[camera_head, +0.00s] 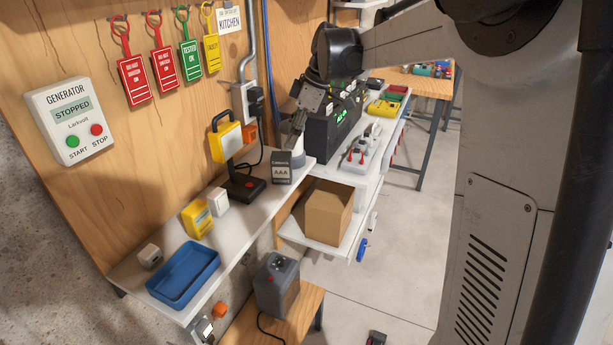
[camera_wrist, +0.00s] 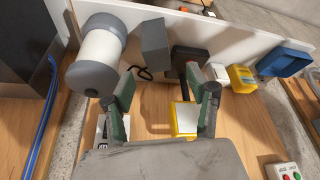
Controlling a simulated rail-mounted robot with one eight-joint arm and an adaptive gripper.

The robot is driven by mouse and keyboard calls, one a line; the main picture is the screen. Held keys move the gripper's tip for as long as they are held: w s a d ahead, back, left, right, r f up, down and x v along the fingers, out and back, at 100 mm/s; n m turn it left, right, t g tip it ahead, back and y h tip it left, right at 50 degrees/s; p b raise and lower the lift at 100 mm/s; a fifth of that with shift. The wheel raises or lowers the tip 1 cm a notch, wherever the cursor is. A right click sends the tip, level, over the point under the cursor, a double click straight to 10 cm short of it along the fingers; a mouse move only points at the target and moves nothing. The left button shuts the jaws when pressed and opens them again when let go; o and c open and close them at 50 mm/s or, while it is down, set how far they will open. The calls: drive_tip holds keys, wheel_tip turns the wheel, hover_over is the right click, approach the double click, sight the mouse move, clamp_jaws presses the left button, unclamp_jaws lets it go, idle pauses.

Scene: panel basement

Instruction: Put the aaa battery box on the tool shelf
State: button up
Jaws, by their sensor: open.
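The aaa battery box (camera_head: 281,168) is a dark grey box with an AAA label. It stands upright near the right end of a white wall shelf (camera_head: 232,238). In the wrist view the grey box (camera_wrist: 154,45) shows ahead of the fingers, nearer the left one. My gripper (camera_head: 293,134) is just above and behind the box in the head view. In the wrist view my gripper (camera_wrist: 165,98) has its fingers spread wide, with nothing held between them. Which surface is the tool shelf is not marked.
A white-and-grey cylinder (camera_wrist: 100,50) stands close beside the box. A yellow lamp on a black stand (camera_head: 228,142) is on its other side. A blue tray (camera_head: 184,273) lies at the shelf's near end. A cardboard box (camera_head: 328,211) sits on a lower shelf.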

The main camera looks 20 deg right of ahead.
drive_tip(key=s+a+f+m+t+h, duration=0.2)
drive_tip(key=s+m, duration=0.4)
drive_tip(key=s, duration=1)
drive_tip(key=s+a+f+m+t+h, duration=0.2)
drive_tip(key=s+m, duration=0.5)
drive_tip(key=s, duration=0.9)
drive_tip(key=shift+s+f+t, duration=0.15)
drive_tip(key=shift+s+t, duration=0.05)
drive_tip(key=shift+t, duration=0.4)
wheel_tip(320, 180, down, 5)
drive_tip(key=b, duration=0.5)
